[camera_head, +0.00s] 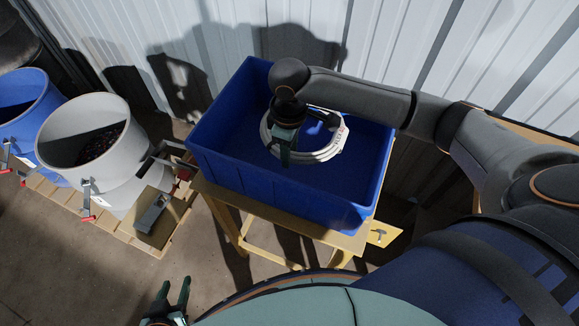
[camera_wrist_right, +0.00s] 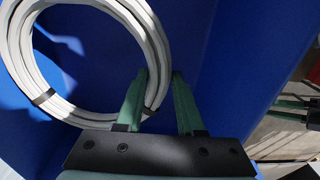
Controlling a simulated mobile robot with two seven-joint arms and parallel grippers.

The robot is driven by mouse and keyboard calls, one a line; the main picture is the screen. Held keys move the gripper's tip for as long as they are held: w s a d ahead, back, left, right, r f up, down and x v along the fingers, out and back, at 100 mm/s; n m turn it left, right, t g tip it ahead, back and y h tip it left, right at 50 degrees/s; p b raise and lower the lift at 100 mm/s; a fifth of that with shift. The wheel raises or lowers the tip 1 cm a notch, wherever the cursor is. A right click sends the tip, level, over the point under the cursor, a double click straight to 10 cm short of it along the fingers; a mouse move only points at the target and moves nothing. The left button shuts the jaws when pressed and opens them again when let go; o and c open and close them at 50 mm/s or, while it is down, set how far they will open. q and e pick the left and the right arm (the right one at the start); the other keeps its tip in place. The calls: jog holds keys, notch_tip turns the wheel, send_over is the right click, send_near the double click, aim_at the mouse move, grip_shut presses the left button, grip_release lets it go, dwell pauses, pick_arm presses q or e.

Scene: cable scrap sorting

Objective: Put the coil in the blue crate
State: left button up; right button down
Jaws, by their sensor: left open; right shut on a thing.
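The coil (camera_head: 322,154) is a ring of pale grey cable with dark ties and a white label. My right gripper (camera_head: 285,150) is shut on the left part of its ring and holds it over the blue crate (camera_head: 270,186). In the right wrist view the coil (camera_wrist_right: 158,60) passes between the fingers of the right gripper (camera_wrist_right: 160,88), with blue crate walls behind. Whether the coil touches the crate floor cannot be told. My left gripper (camera_head: 180,296) is open and empty at the bottom, well away from the crate.
The crate stands on a wooden table (camera_head: 225,193) against a corrugated wall (camera_head: 240,30). A grey drum (camera_head: 75,165) and a blue drum (camera_head: 28,115) stand on a pallet (camera_head: 150,245) at the left. No other object shows inside the crate.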

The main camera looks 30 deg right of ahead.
aim_at(289, 176)
notch_tip(289, 176, down, 8)
jog(key=shift+w+r, duration=0.1)
dwell(0.4)
jog(key=c, duration=0.5)
grip_release()
notch_tip(289, 176, up, 12)
jog(key=shift+r, duration=0.1)
jog(key=shift+a, duration=0.1)
